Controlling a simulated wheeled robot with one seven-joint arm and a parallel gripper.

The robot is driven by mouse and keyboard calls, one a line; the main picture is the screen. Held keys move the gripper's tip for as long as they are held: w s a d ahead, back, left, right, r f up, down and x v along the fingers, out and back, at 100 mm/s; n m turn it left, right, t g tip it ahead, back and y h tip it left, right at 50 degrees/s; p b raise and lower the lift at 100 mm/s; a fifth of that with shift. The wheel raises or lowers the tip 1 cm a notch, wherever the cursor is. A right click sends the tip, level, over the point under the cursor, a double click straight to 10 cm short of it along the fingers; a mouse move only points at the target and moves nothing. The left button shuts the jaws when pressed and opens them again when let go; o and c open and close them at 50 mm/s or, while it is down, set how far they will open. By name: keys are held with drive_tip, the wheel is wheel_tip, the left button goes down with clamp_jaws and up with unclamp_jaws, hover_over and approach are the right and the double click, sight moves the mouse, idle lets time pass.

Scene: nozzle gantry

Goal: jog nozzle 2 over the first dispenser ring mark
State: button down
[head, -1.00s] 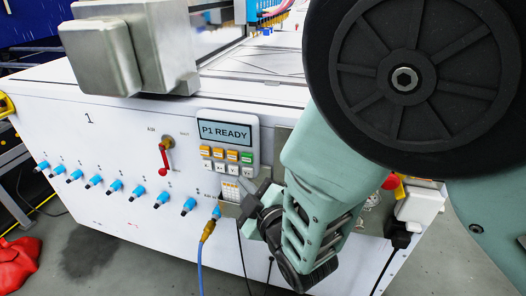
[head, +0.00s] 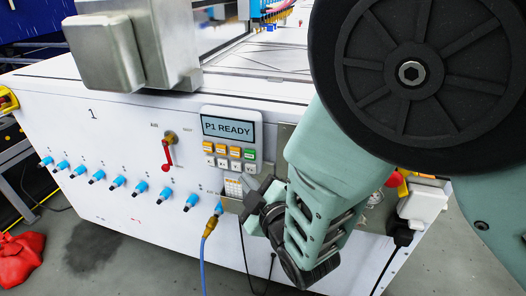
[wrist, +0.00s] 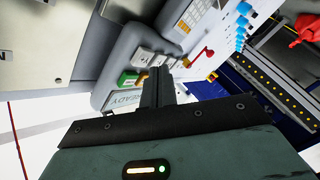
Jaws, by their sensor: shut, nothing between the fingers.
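The control panel (head: 231,113) on the white machine's front reads "P1 READY" on its display (head: 228,127). Below are orange buttons, a green button (head: 249,154) and a row of white buttons. In the wrist view the green button (wrist: 128,79) and white buttons (wrist: 144,57) lie close to my fingertips. My gripper (wrist: 158,85) is shut and empty, in front of the panel; contact with a button cannot be told. In the head view it is beside the panel's lower right, partly hidden by my arm. A row of coloured nozzles (head: 272,17) hangs at the top; nozzle 2 and the ring marks cannot be made out.
A red-handled valve (head: 167,152) and a row of blue fittings (head: 116,182) are left of and below the panel. A blue hose (head: 202,272) hangs from the last fitting. A grey metal housing (head: 130,50) overhangs the top left. A red emergency button (head: 393,179) is right of my arm.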

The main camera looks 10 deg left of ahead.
drive_tip(key=shift+w, duration=0.1)
idle(0.7)
drive_tip(key=shift+w, duration=0.35)
drive_tip(key=shift+w, duration=0.55)
idle(0.7)
drive_tip(key=shift+s, duration=0.15)
idle(3.0)
drive_tip(key=shift+s, duration=0.85)
drive_tip(key=shift+s+a, duration=0.2)
drive_tip(key=shift+s, duration=2.3)
